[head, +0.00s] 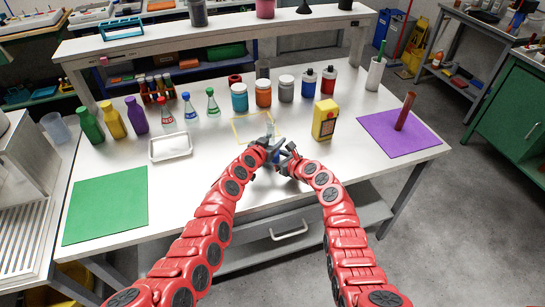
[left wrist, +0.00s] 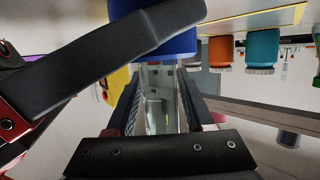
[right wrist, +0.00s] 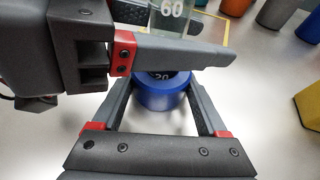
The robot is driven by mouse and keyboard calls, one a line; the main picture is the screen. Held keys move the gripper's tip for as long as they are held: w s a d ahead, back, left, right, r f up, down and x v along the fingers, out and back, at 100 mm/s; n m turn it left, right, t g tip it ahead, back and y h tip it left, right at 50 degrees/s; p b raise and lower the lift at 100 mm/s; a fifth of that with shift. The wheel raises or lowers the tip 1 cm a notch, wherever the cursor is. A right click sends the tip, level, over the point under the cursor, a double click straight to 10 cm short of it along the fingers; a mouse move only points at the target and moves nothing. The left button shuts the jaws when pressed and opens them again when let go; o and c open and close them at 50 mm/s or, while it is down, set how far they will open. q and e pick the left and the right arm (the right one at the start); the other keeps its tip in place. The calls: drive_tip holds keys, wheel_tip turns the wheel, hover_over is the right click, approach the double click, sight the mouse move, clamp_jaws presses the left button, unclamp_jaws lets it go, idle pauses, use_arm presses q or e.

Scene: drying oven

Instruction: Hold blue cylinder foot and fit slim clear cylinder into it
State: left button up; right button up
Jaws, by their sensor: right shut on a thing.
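The blue cylinder foot (right wrist: 165,92) is between the fingers of my right gripper (right wrist: 162,90), which is shut on it. It also shows at the top of the left wrist view (left wrist: 168,45), partly behind a dark right finger. The slim clear cylinder (right wrist: 172,20), with marks 60 and 20, stands upright at the foot, its lower end at the blue rim; whether it is fully seated is hidden. My left gripper (left wrist: 160,85) has its fingers on both sides of the cylinder; whether they press on it cannot be told. In the head view both grippers meet at the table's front middle.
A yellow outline (head: 238,128) lies just behind the grippers. A yellow meter (head: 324,120) stands to the right, and a white tray (head: 171,146) to the left. Several jars and bottles line the back. A green mat (head: 105,205) and a purple mat (head: 385,140) lie at the sides.

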use_arm(q)
drive_tip(key=shift+o, duration=1.2)
use_arm(e)
drive_tip(key=shift+f, duration=0.15)
use_arm(q)
drive_tip(key=shift+r, duration=3.45)
use_arm(e)
drive_tip(key=o, duration=1.2)
drive_tip(key=shift+o, duration=0.2)
drive_tip(key=v, duration=1.2)
